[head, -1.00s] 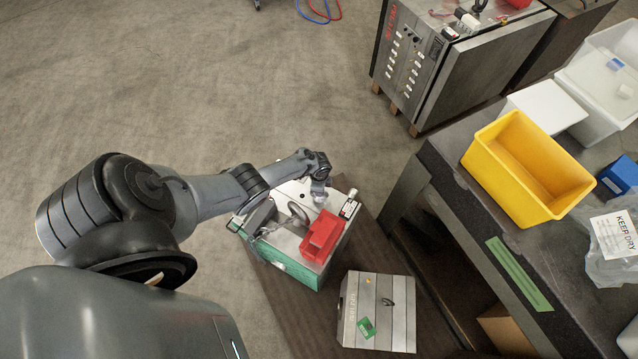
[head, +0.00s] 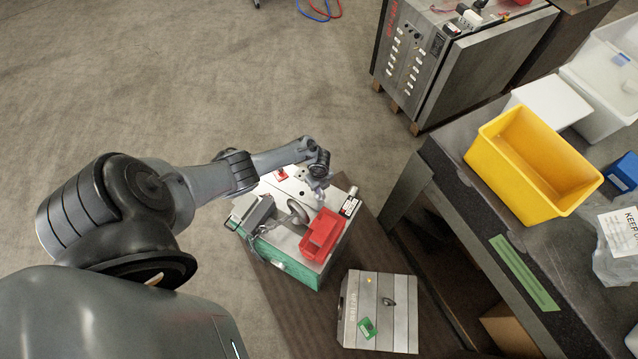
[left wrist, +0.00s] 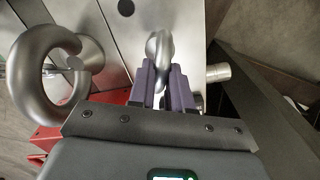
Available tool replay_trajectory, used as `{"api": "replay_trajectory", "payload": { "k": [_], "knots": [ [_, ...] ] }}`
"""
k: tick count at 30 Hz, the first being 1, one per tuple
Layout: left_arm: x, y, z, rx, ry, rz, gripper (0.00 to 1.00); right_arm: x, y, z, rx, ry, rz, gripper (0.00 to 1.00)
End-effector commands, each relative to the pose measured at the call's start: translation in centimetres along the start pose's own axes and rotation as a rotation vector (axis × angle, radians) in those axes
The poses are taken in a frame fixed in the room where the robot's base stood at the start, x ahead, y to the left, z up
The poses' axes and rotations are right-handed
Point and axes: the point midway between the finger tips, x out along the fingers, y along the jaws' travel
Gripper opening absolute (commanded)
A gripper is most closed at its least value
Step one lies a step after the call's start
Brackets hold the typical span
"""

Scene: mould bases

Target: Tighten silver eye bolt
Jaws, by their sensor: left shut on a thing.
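A silver eye bolt (left wrist: 159,42) stands up from the metal top of the mould base (head: 285,268) with green sides. My left gripper (left wrist: 165,84) is shut on the lower part of its ring, and the fingers hide the shank. In the head view my left gripper (head: 318,188) is over the far right part of this mould base, and the eye bolt cannot be made out there. A larger silver eye bolt (left wrist: 22,65) stands to the left in the wrist view. My right gripper is not in view.
A red bin (head: 322,236) and a grey clamp-like part (head: 252,214) lie on the mould base. A second mould base (head: 399,318) stands nearer. A workbench (head: 478,215) with a yellow bin (head: 520,185) is on the right. Open floor lies beyond.

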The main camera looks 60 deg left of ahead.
Motion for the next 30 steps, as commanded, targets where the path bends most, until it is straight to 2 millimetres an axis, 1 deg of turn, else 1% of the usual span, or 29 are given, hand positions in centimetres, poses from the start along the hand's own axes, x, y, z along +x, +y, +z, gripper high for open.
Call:
{"api": "replay_trajectory", "payload": {
  "k": [5, 12, 14, 21, 22, 27, 28, 30],
  "knots": [
    [0.2, 0.1, 0.0, 0.021, -0.001, 0.000, 0.00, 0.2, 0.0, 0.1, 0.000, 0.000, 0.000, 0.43],
    [0.3, 0.0, 0.1, 0.287, -0.004, -0.001, 0.00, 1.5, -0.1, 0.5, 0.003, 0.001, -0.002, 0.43],
    [0.2, 0.0, 0.1, 0.328, -0.002, 0.000, 0.00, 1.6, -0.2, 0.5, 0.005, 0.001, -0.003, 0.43],
    [0.1, 0.1, 0.0, 0.347, -0.001, 0.001, 0.00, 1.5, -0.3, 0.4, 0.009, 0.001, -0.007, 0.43],
    [0.1, 0.1, 0.0, 0.347, -0.001, 0.001, 0.20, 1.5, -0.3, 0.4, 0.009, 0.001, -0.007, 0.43],
    [0.1, 0.0, 0.0, 0.346, 0.000, 0.001, 0.46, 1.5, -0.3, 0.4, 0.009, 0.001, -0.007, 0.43],
    [0.1, 0.0, 0.0, 0.346, 0.000, 0.001, 0.48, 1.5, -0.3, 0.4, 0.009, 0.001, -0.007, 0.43],
    [0.0, 0.0, 0.0, 0.345, 0.000, 0.001, 0.48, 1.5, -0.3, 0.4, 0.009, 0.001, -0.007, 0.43]
  ]
}}
